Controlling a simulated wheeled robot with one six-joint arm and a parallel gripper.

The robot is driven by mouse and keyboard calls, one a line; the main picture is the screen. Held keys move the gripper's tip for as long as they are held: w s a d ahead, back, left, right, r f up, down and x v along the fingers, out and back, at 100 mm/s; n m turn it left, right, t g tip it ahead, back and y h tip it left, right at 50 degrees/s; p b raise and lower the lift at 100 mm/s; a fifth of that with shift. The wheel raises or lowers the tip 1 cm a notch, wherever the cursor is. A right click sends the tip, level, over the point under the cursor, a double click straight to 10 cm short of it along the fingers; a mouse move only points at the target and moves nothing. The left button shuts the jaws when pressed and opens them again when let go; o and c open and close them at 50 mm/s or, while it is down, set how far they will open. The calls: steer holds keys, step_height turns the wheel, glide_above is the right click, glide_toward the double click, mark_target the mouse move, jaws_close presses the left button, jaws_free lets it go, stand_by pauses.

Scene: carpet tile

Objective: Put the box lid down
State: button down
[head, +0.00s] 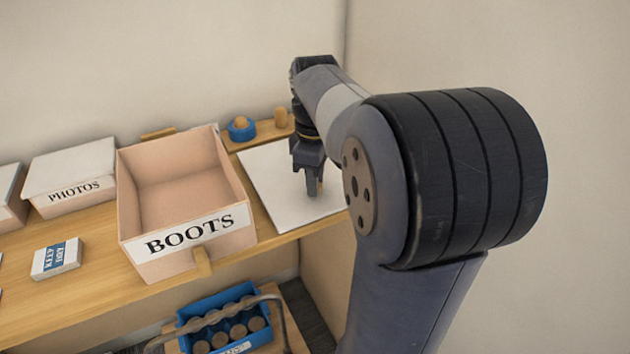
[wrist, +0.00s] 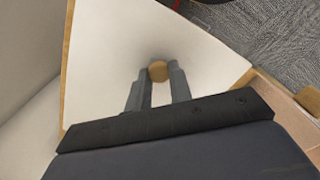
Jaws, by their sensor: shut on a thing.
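The box lid (head: 268,180) is a flat white panel with a round wooden knob. It lies level at the shelf's right end, beside the open BOOTS box; I cannot tell whether it touches the shelf. In the wrist view the lid (wrist: 120,50) fills the middle, with the knob (wrist: 158,71) between my fingertips. My gripper (head: 314,190) points down over the lid's right part and is shut on the knob. In the wrist view my gripper (wrist: 158,80) has one finger on each side of it. My arm hides the lid's right corner in the head view.
The open, empty BOOTS box (head: 188,240) stands left of the lid. A white PHOTOS box (head: 72,178) and a small blue-and-white box (head: 56,259) are farther left. A blue object (head: 241,129) sits behind the lid by the wall. A blue crate (head: 225,320) stands below the shelf.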

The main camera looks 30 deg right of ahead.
steer(key=shift+f, duration=0.1)
steer(key=shift+f, duration=0.15)
steer(key=c, duration=1.3)
jaws_free()
step_height(320, 180, up, 12)
steer(key=p, duration=0.2)
steer(key=shift+r+p, duration=0.2)
steer(key=shift+p, duration=0.1)
